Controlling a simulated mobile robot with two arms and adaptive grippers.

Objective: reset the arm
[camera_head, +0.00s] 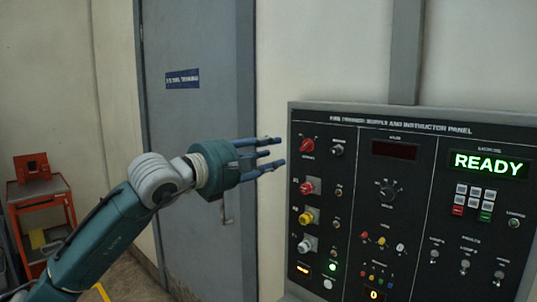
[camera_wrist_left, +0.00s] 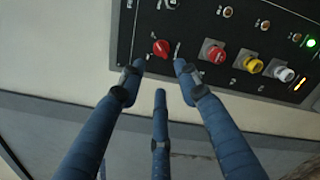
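My left arm (camera_head: 115,225) comes in from the lower left in the head view. Its gripper (camera_head: 275,156) is level, left of the panel's upper left edge and in front of the grey door. The fingers are spread, with nothing between them. In the left wrist view the blue fingers of the left gripper (camera_wrist_left: 158,80) are apart and empty, pointing at the panel's edge. A red knob (camera_wrist_left: 160,47) shows just beyond them, and I see no clear contact. The black instructor panel (camera_head: 345,160) carries knobs, switches and a green READY display (camera_head: 487,163). My right gripper is not in view.
A grey door (camera_head: 200,120) with a blue sign (camera_head: 182,78) stands behind my left arm. An orange-red cart (camera_head: 40,200) with a red object on it is at the far left. The panel's left edge is close to my fingertips.

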